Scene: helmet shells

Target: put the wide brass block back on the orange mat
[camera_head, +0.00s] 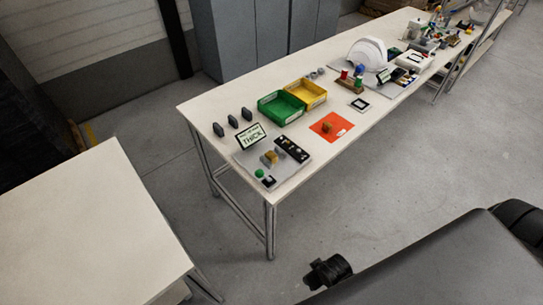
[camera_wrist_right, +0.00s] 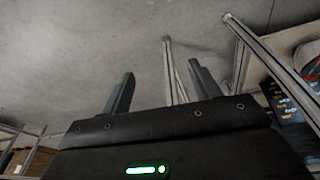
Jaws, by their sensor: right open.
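A brown-gold block (camera_head: 326,127) stands on the mat's left part. Another brass-coloured block (camera_head: 271,158) is on a grey panel (camera_head: 291,170) near the table's front left end. I cannot tell from this distance which block is the wide brass one. My right gripper (camera_wrist_right: 160,90) is open and empty in the right wrist view, with bare floor and table legs beyond its fingers. My left gripper is not in view.
A sign reading THICK (camera_head: 251,136) stands behind the panel. Green (camera_head: 281,107) and yellow (camera_head: 307,94) bins, several dark upright pieces and a white helmet shell (camera_head: 367,53) share the table. A bare table (camera_head: 80,230) stands at the left.

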